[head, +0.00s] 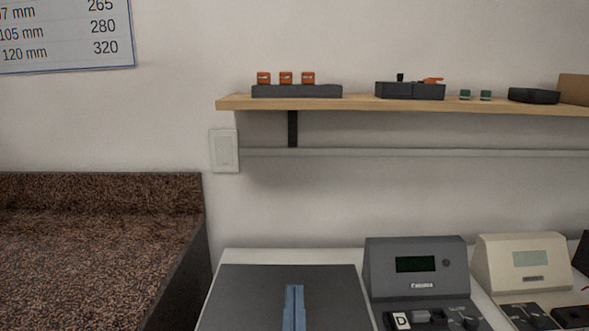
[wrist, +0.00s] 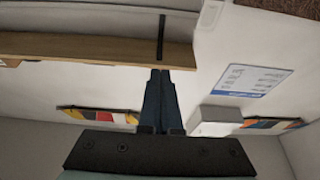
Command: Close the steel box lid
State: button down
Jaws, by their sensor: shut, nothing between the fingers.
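My gripper (head: 294,288) rises from the bottom edge of the head view, its two blue fingers together and pointing up in front of a dark flat panel. In the wrist view the gripper (wrist: 160,72) is shut and empty, its tips seen against the wooden shelf and wall. I cannot make out a steel box or its lid in either view.
The dark panel (head: 240,290) lies on a white bench (head: 222,262). A grey instrument (head: 415,268) and a cream one (head: 522,262) stand to its right. A wooden shelf (head: 360,104) with small parts hangs above. A brown speckled counter (head: 90,250) is at left.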

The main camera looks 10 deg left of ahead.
jog(key=shift+s+d+f+b, duration=0.1)
jog(key=shift+s+f+b, duration=0.1)
jog(key=shift+f+b, duration=0.45)
jog(key=shift+s+f+b, duration=0.2)
jog(key=shift+f+b, duration=0.15)
jog(key=shift+b, duration=0.45)
